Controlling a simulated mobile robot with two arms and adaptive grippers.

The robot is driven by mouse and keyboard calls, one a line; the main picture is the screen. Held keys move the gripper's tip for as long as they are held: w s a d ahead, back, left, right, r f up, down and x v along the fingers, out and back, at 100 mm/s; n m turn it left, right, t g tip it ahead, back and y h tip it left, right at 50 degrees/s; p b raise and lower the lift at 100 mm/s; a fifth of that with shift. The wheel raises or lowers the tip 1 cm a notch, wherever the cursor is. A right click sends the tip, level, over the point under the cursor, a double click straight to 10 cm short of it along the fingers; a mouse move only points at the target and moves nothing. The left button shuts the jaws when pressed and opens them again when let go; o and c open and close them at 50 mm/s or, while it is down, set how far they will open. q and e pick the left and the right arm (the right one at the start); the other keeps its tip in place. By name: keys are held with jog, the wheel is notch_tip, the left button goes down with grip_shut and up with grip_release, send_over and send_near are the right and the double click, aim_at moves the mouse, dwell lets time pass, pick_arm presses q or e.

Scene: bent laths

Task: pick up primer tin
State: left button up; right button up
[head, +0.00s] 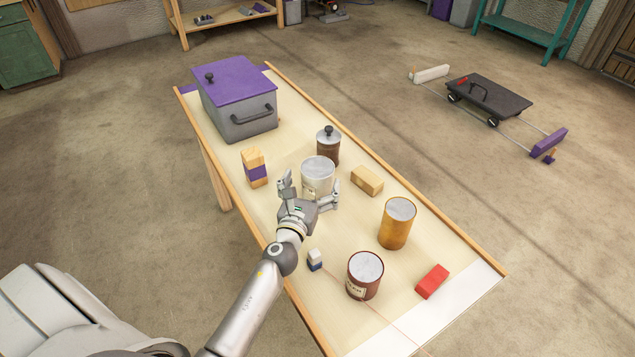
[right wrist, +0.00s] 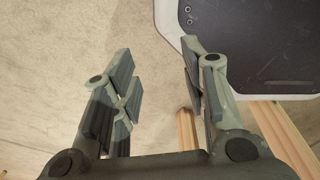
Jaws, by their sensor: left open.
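A pale, off-white tin (head: 318,170) with a label stands upright at the middle of the long table; I take it for the primer tin, but its label is too small to read. My left gripper (head: 311,187) is open at its near side, one finger at the tin's left and the other at its lower right. The gripper hides part of the tin's lower front; I cannot tell whether the fingers touch it. My right gripper (right wrist: 158,85) shows in the right wrist view with its fingers apart and nothing between them.
A dark brown jar (head: 328,146) stands close behind the tin, with a wooden block (head: 367,181) to its right. A stacked block tower (head: 254,168) is left. An ochre tin (head: 397,224) and a red-brown tin (head: 364,275) stand nearer. A purple-lidded box (head: 240,115) fills the far end.

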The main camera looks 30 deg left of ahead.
aim_at(317, 170)
pick_arm(q)
jog(key=w, duration=0.3)
jog(key=shift+w+a+r, duration=0.1)
jog(key=shift+w+a, duration=0.05)
jog(key=shift+a, duration=0.15)
jog(key=shift+w+a, duration=0.1)
jog(key=shift+w, duration=0.45)
jog(key=c, duration=1.4)
jog(key=shift+c, duration=0.2)
pick_arm(e)
jog(key=shift+s, duration=0.8)
